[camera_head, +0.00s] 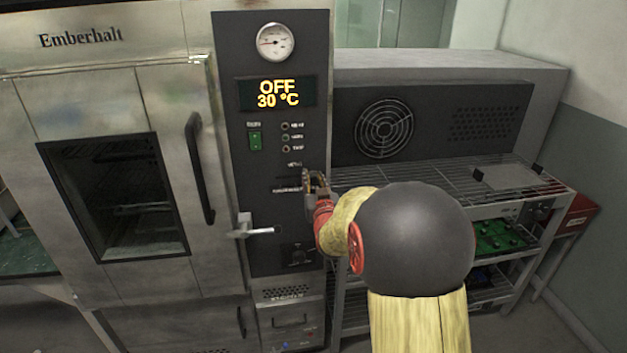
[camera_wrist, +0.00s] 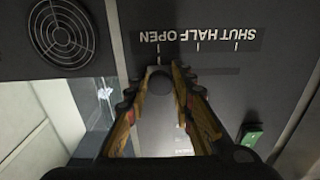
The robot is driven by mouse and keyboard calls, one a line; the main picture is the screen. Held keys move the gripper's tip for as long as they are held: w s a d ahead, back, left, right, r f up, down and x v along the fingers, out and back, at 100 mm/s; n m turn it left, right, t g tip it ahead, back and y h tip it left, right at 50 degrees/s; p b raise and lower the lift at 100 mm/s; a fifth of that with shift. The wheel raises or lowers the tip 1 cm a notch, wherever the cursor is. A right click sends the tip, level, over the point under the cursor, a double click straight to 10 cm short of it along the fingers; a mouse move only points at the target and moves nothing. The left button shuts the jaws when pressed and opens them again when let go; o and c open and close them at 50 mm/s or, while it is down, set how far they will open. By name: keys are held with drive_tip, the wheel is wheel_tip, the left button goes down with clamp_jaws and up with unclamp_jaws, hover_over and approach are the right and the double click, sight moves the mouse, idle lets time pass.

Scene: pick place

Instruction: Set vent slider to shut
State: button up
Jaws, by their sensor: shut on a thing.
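The vent slider is on the dark control panel (camera_head: 270,215) of the oven. Its dark round knob (camera_wrist: 159,77) sits between my fingertips in the wrist view, which is upside down. My gripper (camera_wrist: 160,72) is shut on the knob; in the head view my gripper (camera_head: 314,182) is at the panel's right edge. The slot (camera_wrist: 218,71) runs from the knob to the right in the wrist view. The scale label (camera_wrist: 198,40) reads SHUT, HALF, OPEN, and the knob stands at the OPEN mark. In the head view my gripper hides the knob.
A display (camera_head: 278,93) reads OFF, 30 °C. A green switch (camera_head: 255,140) is above the slider. A door latch handle (camera_head: 250,230) sticks out below left. A wire-shelf rack (camera_head: 420,180) and a fan housing (camera_head: 384,128) stand to the right.

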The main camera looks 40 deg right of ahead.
sight(277, 176)
clamp_jaws()
drive_tip(key=w+a+b, duration=0.1)
drive_tip(key=a, duration=0.2)
drive_tip(key=w+a+b, duration=0.1)
drive_tip(key=w+a, duration=0.1)
drive_tip(key=a, duration=0.1)
drive_tip(key=w+a+b, duration=0.1)
drive_tip(key=w+a, duration=0.1)
drive_tip(key=shift+w+a, duration=0.2)
drive_tip(key=shift+a, duration=0.2)
drive_tip(key=o, duration=0.8)
unclamp_jaws()
drive_tip(key=shift+w+a, duration=0.1)
drive_tip(key=shift+o, duration=0.2)
drive_tip(key=v, duration=1.2)
